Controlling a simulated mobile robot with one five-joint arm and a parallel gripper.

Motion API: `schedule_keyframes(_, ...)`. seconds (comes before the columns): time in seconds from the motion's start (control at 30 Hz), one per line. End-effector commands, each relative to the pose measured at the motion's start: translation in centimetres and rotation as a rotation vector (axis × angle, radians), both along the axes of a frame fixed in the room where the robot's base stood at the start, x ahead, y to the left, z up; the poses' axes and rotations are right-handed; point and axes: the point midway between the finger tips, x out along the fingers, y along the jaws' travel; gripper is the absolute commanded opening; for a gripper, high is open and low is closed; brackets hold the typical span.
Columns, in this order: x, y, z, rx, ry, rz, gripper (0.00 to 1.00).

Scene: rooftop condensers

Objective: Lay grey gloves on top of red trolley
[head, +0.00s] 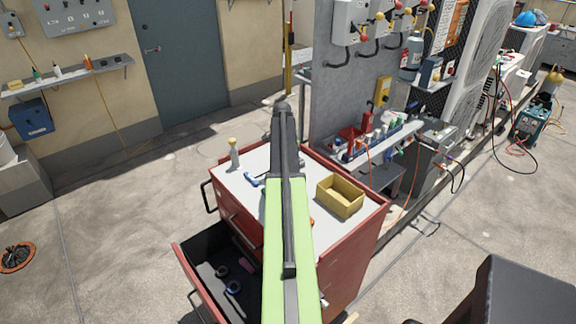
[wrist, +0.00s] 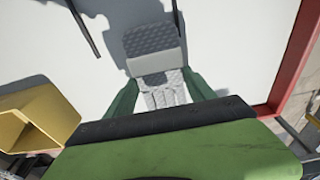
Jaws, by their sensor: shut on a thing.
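The grey gloves (wrist: 152,42) show in the wrist view as a dark quilted part with a paler grey band and a light ribbed part. My gripper (wrist: 160,88) has green fingers on both sides of the ribbed part and is shut on the gloves. They are over the white top of the red trolley (wrist: 235,45), with a shadow beside them; I cannot tell whether they touch it. In the head view the red trolley (head: 352,246) stands below my arm, which hides the gripper and gloves.
A yellow open box (head: 340,196) stands on the trolley's right side, and shows at left in the wrist view (wrist: 40,118). A small bottle (head: 234,153) and a blue-handled tool (head: 254,180) are at the left. A lower drawer (head: 215,272) is pulled open, with items inside.

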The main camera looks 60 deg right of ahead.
Motion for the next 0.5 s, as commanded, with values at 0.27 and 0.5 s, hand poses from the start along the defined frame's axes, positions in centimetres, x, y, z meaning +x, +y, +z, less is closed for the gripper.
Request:
schedule_keyframes(0.27, -0.04, -0.03, -0.27, 0.000, 0.000, 0.000, 0.80)
schedule_keyframes(0.5, -0.07, -0.04, -0.26, 0.000, 0.000, -0.001, 0.85)
